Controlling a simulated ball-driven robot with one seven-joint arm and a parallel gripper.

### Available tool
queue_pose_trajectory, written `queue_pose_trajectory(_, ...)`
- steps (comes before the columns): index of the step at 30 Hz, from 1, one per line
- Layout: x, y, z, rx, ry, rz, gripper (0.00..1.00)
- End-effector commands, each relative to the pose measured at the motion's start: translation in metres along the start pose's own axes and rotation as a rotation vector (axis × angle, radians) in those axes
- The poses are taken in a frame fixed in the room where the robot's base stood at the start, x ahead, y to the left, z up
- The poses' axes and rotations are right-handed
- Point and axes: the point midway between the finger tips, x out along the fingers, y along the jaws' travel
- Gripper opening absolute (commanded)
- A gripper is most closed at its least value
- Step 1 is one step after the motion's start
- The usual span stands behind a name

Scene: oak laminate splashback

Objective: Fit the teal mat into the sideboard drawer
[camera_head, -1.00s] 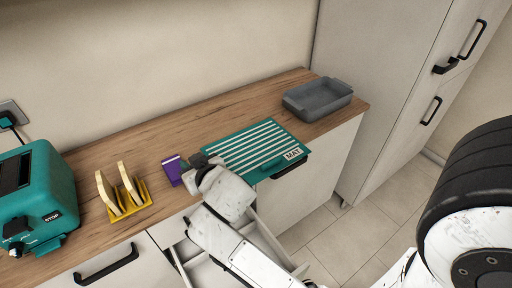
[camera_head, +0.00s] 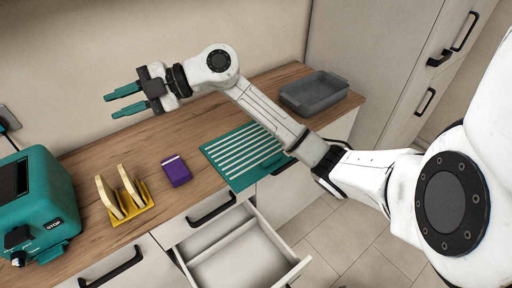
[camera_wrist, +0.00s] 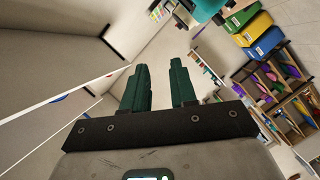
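The teal mat (camera_head: 228,161) with pale stripes lies flat on the wooden worktop, in the middle of the head view. My forearm covers its right part. My gripper (camera_head: 110,106) is raised above the back left of the worktop, well away from the mat and pointing left. Its two teal fingers are apart with nothing between them. They also show apart in the wrist view (camera_wrist: 158,70), which shows neither mat nor drawer.
A purple box (camera_head: 176,170) lies left of the mat. A yellow rack (camera_head: 137,205) with toast and a teal toaster (camera_head: 45,205) stand further left. A grey dish (camera_head: 314,94) sits at the worktop's right end. A tall cabinet (camera_head: 385,60) stands beyond.

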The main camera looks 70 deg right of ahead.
Motion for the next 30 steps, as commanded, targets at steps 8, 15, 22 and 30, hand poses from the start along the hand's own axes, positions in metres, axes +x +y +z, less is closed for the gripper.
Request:
queue_pose_trajectory(8,-0.147,-0.117,0.132,0.267,-0.56,-0.646,0.27)
queue_pose_trajectory(15,-0.274,-0.169,0.162,0.535,-0.915,-0.928,0.27)
queue_pose_trajectory(22,-0.292,-0.192,0.169,0.59,-0.973,-0.971,0.27)
queue_pose_trajectory(30,-0.283,-0.223,0.183,0.586,-0.969,-0.97,0.27)
